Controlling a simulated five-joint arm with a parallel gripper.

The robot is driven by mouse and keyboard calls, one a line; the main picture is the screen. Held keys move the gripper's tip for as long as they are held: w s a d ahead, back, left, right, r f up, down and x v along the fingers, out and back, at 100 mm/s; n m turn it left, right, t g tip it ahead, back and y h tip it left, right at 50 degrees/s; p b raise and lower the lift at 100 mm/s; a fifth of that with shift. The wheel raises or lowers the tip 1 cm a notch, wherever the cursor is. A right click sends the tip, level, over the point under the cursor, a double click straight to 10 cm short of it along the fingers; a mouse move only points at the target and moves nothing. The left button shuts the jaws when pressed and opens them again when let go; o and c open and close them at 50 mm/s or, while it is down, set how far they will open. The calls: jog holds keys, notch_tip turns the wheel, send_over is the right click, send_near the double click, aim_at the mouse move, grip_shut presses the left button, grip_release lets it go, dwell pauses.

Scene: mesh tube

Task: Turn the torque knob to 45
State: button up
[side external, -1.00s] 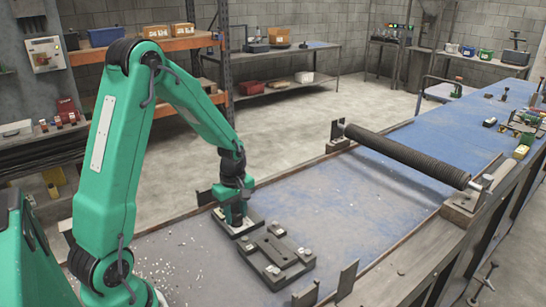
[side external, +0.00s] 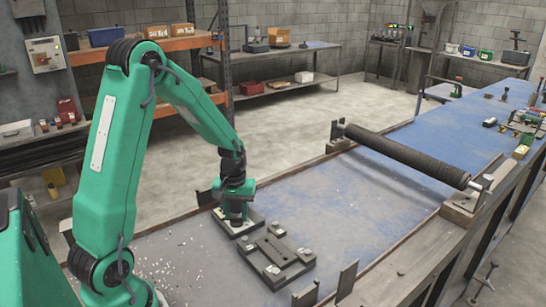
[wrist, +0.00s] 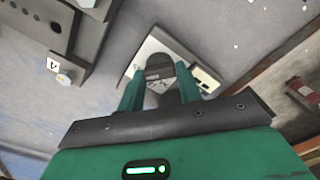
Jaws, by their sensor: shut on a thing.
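My gripper (side external: 237,220) points down over a small light-topped unit with a dark base (side external: 232,231) on the blue bench. In the wrist view its two green fingers (wrist: 160,90) are closed on a dark round knob (wrist: 158,66) on that pale unit (wrist: 148,48). The fingers and wrist hide part of the knob. No dial numbers can be read, so the knob's setting cannot be told.
A dark rectangular fixture plate (side external: 273,256) with bolts lies just right of the unit. A long dark mesh roller (side external: 405,155) spans the bench farther back. Upright metal plates (side external: 346,280) stand at the front edge. The blue bench top (side external: 345,205) between is clear.

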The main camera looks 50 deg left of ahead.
aim_at(237, 217)
jog(key=m, duration=0.3)
jog(key=shift+m, duration=0.3)
dwell(0.4)
jog(key=o, duration=1)
jog(key=shift+r, duration=0.1)
jog(key=shift+r, duration=3.8)
jog(key=shift+d, duration=0.1)
